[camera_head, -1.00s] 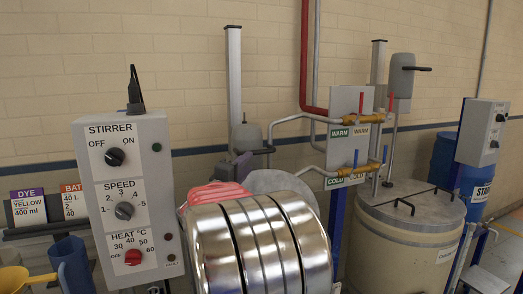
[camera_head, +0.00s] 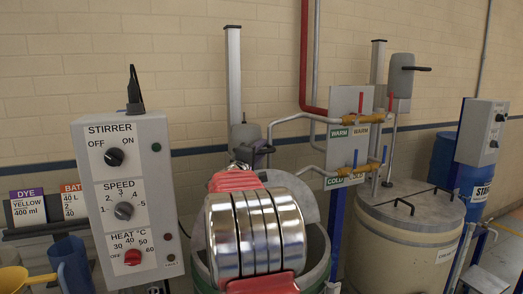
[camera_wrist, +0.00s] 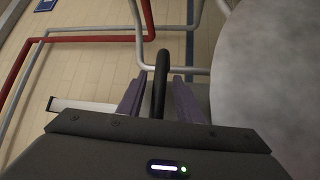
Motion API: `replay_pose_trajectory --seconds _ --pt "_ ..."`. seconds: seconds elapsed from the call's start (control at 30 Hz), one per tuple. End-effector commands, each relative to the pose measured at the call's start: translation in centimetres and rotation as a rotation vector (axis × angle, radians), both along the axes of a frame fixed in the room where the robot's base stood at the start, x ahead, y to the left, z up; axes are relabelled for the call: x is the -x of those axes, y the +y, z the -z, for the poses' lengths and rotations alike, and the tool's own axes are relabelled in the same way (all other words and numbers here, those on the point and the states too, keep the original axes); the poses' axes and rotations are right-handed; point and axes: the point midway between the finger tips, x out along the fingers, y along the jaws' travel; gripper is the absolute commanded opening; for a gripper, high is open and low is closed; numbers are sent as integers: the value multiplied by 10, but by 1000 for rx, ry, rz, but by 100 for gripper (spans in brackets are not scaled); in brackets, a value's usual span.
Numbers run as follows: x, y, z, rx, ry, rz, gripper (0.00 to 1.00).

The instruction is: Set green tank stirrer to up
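The green tank (camera_head: 322,262) stands behind my arm, which hides much of it. Its stirrer has a grey motor head (camera_head: 246,134) low on an upright silver column (camera_head: 234,75), with a black handle (camera_head: 266,150) sticking out to the right. My gripper (camera_head: 246,154) is at the handle, partly hidden by my arm in the head view. In the wrist view, the purple fingers of my gripper (camera_wrist: 160,98) stand on both sides of the black handle (camera_wrist: 161,78), with gaps visible, so it is open around it. The stirrer's shaft is hidden.
A grey control box (camera_head: 124,200) stands at left, its stirrer knob at OFF. A grey round lid (camera_wrist: 275,85) is close on the right in the wrist view. Pipes and a valve panel (camera_head: 348,135) stand right of the stirrer. A cream tank (camera_head: 405,240) with a raised-looking stirrer (camera_head: 401,75) is further right.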

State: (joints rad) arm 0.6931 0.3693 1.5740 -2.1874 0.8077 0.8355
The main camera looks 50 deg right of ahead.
Motion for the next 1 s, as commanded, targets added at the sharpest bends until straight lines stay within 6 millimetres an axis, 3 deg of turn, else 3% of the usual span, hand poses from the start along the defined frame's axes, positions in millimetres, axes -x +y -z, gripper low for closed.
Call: replay_pose_trajectory --seconds 0.2,0.53,1.0 --pt "-4 -17 -2 0 -1 0 32" --pt "-4 -19 -3 0 -1 0 32" --pt "-4 -19 -4 2 -2 1 0"
